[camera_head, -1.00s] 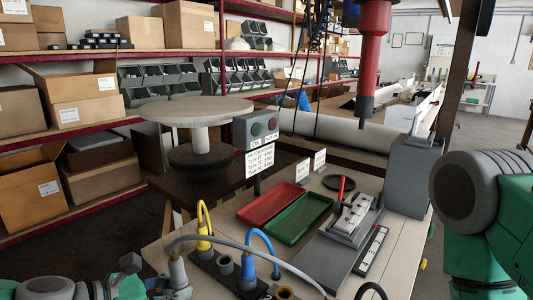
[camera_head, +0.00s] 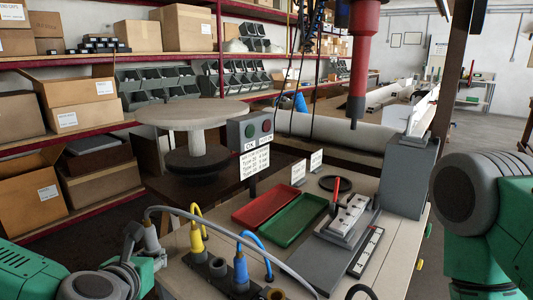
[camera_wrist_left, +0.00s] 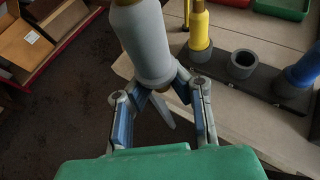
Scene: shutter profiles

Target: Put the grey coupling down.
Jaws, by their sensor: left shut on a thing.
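The grey coupling (camera_head: 152,238), with a grey cable from its top, is held in my left gripper (camera_head: 136,252). In the left wrist view the coupling (camera_wrist_left: 146,45) is large and tilted, with the fingers (camera_wrist_left: 172,88) shut around its lower part. It is left of the black socket block (camera_head: 222,278), apart from it, with dark floor behind it. The yellow coupling (camera_head: 197,238) and blue coupling (camera_head: 241,268) stand upright in the block. An empty grey socket (camera_head: 217,266) is between them; it also shows in the left wrist view (camera_wrist_left: 242,65). My right gripper is out of view.
A red tray (camera_head: 264,206) and a green tray (camera_head: 300,220) lie on the bench (camera_head: 190,272). A grey fixture (camera_head: 345,225) stands to their right. A button box (camera_head: 250,131) stands behind. The grey cable (camera_head: 230,235) arches across above the block.

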